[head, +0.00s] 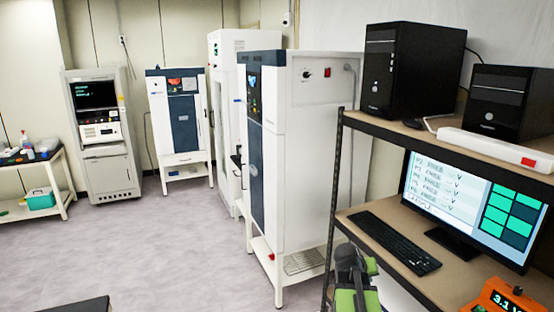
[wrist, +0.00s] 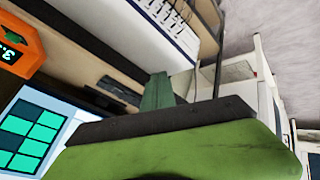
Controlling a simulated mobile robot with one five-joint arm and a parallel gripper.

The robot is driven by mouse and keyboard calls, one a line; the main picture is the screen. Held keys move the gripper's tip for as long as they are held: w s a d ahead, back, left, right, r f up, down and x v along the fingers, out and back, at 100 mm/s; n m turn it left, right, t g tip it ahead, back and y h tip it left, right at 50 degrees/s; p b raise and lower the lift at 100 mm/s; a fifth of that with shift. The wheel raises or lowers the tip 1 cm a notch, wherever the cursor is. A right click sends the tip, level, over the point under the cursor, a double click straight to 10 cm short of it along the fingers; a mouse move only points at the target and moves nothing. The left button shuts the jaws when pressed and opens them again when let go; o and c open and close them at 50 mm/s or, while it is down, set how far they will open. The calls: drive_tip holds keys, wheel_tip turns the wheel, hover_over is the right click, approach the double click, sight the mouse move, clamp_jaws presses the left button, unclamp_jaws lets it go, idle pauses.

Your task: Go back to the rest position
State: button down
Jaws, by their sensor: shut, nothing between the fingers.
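My gripper (head: 352,264) shows low in the head view, dark with green parts. It is in front of the lower shelf's left end and the white cabinet's base. Its jaws are shut with nothing held. In the wrist view my gripper (wrist: 157,92) fills the lower middle with green and black parts, and the scene looks tilted. The exact fingertips are hard to make out in the head view.
A shelf rack (head: 455,143) on the right bears computer towers (head: 410,70), a monitor (head: 475,205), a keyboard (head: 394,242) and an orange meter (head: 497,296). A tall white cabinet (head: 312,150) stands behind my gripper. Open floor (head: 150,245) lies left.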

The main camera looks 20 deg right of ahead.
drive_tip(key=w+a+f+n+y+b, duration=0.1)
drive_tip(key=w+a+f, duration=0.15)
drive_tip(key=a, duration=0.55)
drive_tip(key=w+a+f+n+y, duration=0.1)
drive_tip(key=w+a+f, duration=0.15)
drive_tip(key=a, duration=0.45)
drive_tip(key=s+a+f+n+y+b, duration=0.1)
drive_tip(key=a+f+n+y+b, duration=0.15)
drive_tip(key=a, duration=1.75)
drive_tip(key=s+a+f+n+g+y, duration=0.1)
drive_tip(key=s+a+g+y, duration=0.1)
drive_tip(key=s+a, duration=0.3)
drive_tip(key=shift+s+f+g+y, duration=0.35)
drive_tip(key=shift+s+g, duration=0.05)
drive_tip(key=shift+s, duration=0.05)
drive_tip(key=shift+d, duration=0.1)
